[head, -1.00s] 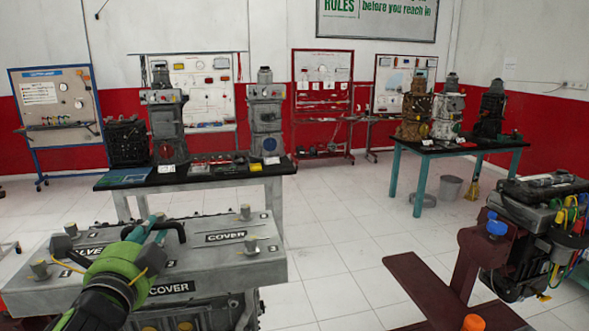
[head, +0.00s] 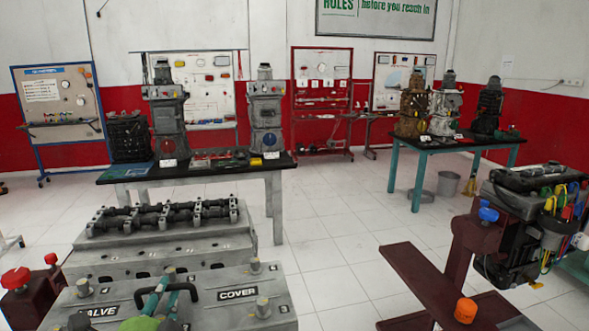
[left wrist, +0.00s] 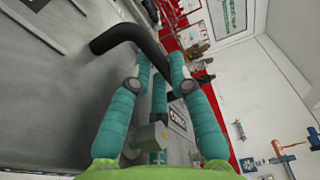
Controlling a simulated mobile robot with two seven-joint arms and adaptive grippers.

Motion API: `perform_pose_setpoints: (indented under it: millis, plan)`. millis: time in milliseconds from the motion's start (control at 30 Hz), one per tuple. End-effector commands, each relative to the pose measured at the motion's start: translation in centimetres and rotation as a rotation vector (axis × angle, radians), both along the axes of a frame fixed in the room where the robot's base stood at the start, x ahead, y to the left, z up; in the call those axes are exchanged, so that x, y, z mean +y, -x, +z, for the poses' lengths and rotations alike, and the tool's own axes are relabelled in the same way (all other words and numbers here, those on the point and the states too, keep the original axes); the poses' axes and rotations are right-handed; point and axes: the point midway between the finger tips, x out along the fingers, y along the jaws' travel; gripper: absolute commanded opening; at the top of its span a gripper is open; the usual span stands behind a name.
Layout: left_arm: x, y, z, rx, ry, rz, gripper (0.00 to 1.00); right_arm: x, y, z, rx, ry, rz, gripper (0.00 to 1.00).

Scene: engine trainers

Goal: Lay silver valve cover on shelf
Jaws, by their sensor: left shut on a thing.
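The silver valve cover (head: 213,308) is a grey slab with bolts, VALVE and COVER labels and a black handle, at the bottom of the head view. My left gripper (head: 167,288) is shut on the black handle. In the left wrist view the teal fingers of my left gripper (left wrist: 160,80) close around the handle, and the cover (left wrist: 60,80) fills the left side. The cover is in front of the engine block (head: 165,240), whose camshafts lie exposed on top. Whether the cover touches anything below is hidden. No shelf can be made out for sure. My right gripper is not seen.
A dark red engine stand (head: 440,285) with orange and blue knobs is at the right, carrying an engine (head: 530,225). A black-topped table (head: 225,172) with engine models stands behind. A teal-legged table (head: 455,150) is farther back. White floor lies between.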

Motion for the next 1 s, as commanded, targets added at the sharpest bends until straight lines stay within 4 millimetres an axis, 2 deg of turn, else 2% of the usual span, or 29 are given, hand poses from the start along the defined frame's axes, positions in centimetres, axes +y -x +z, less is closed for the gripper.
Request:
perform_pose_setpoints:
  millis: [33,200,433,700,1000]
  plan:
    - [-0.3,1.0,-1.8,0.000,0.001,-0.004,0.00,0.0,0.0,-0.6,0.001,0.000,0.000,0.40]
    - [-1.5,4.0,-6.4,0.000,0.002,-0.021,0.00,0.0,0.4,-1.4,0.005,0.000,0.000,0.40]
    - [-3.1,8.1,-10.8,-0.002,0.002,-0.055,0.00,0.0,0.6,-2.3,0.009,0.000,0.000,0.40]
    - [-4.2,10.5,-13.0,-0.008,0.000,-0.084,0.00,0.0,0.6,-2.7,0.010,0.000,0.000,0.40]
    - [-4.3,10.7,-13.1,-0.011,-0.001,-0.089,0.00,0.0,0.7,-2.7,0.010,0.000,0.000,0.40]
